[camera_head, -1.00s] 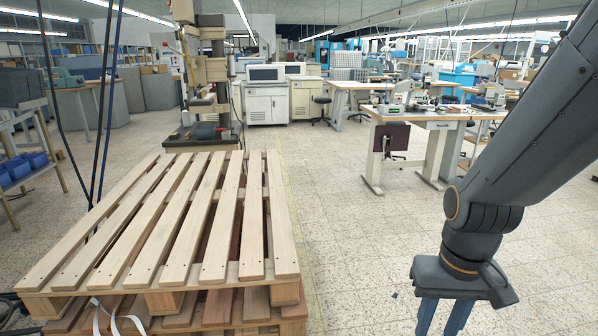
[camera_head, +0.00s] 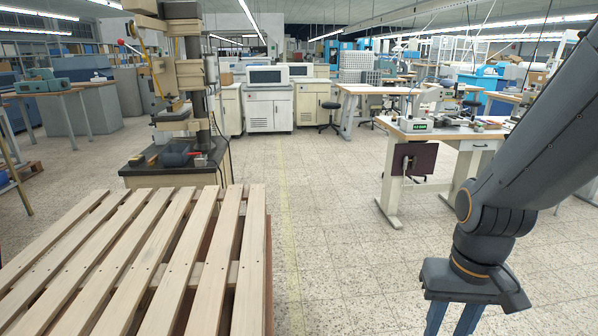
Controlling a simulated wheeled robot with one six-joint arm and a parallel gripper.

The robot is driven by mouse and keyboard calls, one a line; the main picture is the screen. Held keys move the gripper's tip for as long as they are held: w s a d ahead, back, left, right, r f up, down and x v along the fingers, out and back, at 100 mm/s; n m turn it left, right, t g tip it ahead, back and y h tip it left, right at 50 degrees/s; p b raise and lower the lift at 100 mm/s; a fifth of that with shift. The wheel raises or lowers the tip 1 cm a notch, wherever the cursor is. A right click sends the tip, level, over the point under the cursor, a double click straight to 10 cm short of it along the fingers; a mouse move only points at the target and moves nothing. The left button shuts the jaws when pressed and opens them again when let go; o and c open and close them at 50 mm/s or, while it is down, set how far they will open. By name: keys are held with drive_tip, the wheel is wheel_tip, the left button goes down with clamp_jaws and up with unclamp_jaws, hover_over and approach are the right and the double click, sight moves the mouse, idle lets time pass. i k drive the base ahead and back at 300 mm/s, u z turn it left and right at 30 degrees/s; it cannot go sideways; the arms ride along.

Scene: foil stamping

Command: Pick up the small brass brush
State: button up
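I cannot make out a small brass brush; several objects on the benches and machine are too small to identify. My gripper (camera_head: 453,318) hangs at the bottom right, over the tiled floor and far from any bench. Its two blue fingers stand apart with a gap between them, and I see nothing in the gap. The fingertips are cut off by the bottom edge.
A slatted wooden pallet stack (camera_head: 170,255) fills the lower left. Behind it stands a column machine (camera_head: 190,85) on a dark-topped base (camera_head: 180,175). A worktable (camera_head: 445,140) with equipment stands at right. The tiled aisle (camera_head: 325,215) between is clear.

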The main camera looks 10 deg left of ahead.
sight(151, 162)
drive_tip(key=i, duration=3.4)
drive_tip(key=u, duration=3.25)
drive_tip(key=i, duration=0.15)
drive_tip(key=z, duration=0.75)
drive_tip(key=k, duration=0.6)
drive_tip(key=z, duration=0.2)
